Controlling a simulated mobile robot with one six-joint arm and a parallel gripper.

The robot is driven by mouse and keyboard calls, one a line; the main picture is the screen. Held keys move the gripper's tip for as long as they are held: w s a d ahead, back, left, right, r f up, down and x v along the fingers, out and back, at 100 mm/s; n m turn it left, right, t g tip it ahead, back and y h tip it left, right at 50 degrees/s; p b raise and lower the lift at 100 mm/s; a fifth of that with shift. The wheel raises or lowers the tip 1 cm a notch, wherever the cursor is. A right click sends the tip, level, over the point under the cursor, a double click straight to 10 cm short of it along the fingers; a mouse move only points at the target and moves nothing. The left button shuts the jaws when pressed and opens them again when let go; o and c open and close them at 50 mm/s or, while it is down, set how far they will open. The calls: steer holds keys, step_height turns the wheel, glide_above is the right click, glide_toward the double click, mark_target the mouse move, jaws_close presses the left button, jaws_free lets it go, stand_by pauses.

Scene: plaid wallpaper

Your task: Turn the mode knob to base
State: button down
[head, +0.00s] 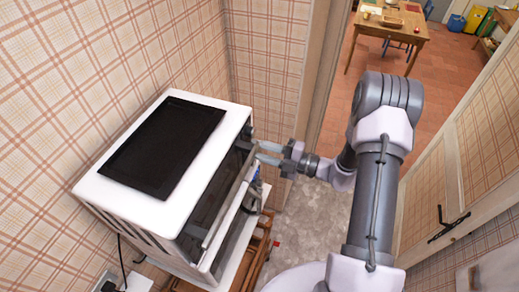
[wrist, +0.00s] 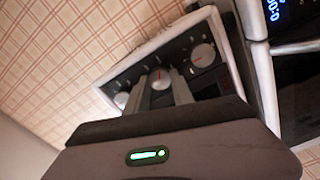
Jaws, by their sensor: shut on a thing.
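The white oven (head: 150,165) stands at the left in the head view. In the wrist view its dark control panel (wrist: 190,80) tilts across the picture and carries a row of round pale knobs. My gripper (head: 265,153) reaches the front right part of the oven from the right. In the wrist view its two fingers are shut on the middle knob (wrist: 160,78), one on either side. A right knob (wrist: 203,55) and a left knob (wrist: 122,99) are apart from the fingers. The panel's labels are too small to read, so I cannot tell which knob is named mode.
A black plate (head: 163,147) lies on the oven's top. A blue-lit display (wrist: 273,10) shows beside the panel. Plaid walls (head: 268,60) stand close behind the oven. A wooden table (head: 393,25) is far off, and a door (head: 450,190) stands at the right.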

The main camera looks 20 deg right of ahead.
steer(key=c, duration=1.1)
jaws_free()
steer(key=shift+d, duration=0.1)
steer(key=b+v, duration=0.4)
steer(key=v, duration=1.3)
steer(key=shift+s+b, duration=0.15)
steer(key=shift+b, duration=0.15)
